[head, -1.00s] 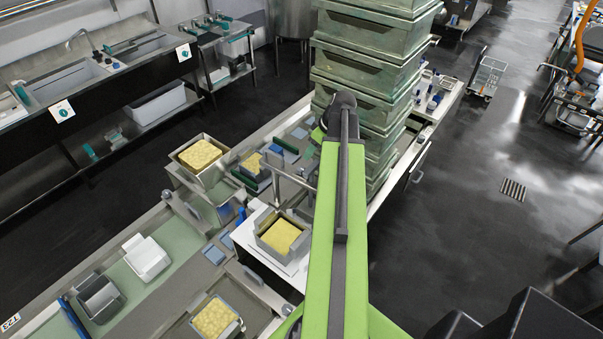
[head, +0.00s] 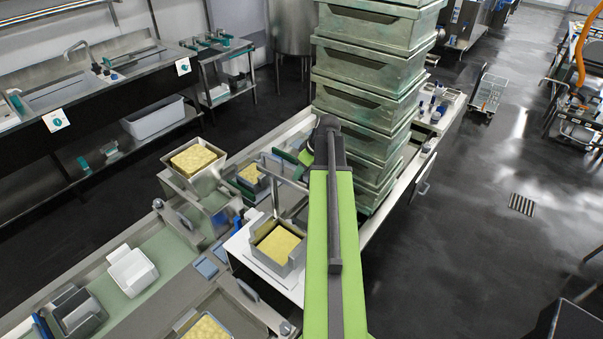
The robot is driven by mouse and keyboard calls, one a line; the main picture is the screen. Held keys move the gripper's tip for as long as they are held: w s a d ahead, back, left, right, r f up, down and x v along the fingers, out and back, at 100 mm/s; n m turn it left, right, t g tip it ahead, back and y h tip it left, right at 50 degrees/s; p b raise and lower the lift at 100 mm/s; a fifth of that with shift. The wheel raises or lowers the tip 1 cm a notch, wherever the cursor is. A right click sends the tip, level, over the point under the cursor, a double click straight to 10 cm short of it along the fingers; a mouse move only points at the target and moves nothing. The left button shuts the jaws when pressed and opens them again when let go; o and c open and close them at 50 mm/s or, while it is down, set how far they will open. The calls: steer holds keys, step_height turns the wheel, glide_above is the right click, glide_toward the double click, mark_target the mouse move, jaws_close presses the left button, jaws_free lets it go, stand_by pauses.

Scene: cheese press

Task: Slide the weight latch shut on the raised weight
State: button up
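My green arm (head: 329,240) reaches away up the middle of the head view. My gripper is not visible; the far end of the arm is hidden behind its dark joint and the crates. A metal frame with a bar (head: 285,178) stands on the bench just left of the arm. In front of it a grey metal mould (head: 263,262) with a yellow cheese block (head: 278,243) sits on a white board (head: 245,252). I cannot make out the weight latch or the raised weight; they may be hidden by the arm or too small to tell.
A tall stack of green crates (head: 370,95) stands just beyond and right of the arm. Another cheese mould (head: 195,160), a white tub (head: 132,270) and a grey container (head: 78,313) are on the bench at left. The dark floor (head: 450,230) at right is mostly open.

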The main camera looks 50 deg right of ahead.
jaws_close()
stand_by(1.2)
